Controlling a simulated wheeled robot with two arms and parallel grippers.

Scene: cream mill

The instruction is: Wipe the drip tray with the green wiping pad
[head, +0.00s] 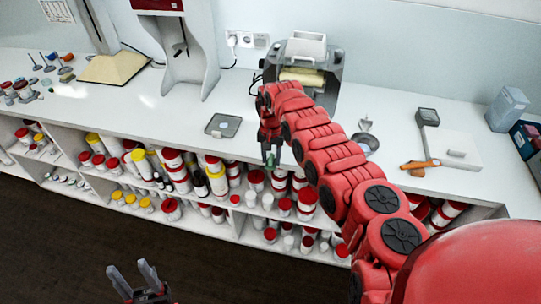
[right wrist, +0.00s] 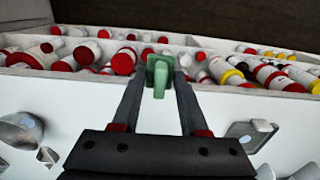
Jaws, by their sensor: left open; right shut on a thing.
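The green wiping pad (right wrist: 160,72) is held between the fingertips of my right gripper (right wrist: 158,85), which is shut on it. In the head view the pad (head: 271,159) shows just under the right gripper (head: 270,148), near the counter's front edge. A flat square tray with a dark rim, which looks like the drip tray (head: 223,125), lies on the counter left of the right gripper, apart from it. It shows at the right in the right wrist view (right wrist: 250,136), with a pale patch on it. My left gripper (head: 140,276) is open and empty, low in front of the shelves.
The white counter (head: 400,180) has shelves of red- and yellow-lidded containers (head: 170,165) below. A grey machine (head: 303,70) stands behind the right arm. A metal funnel-like piece (head: 366,138), an orange-handled tool (head: 420,164) and a white block (head: 452,148) lie to the right.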

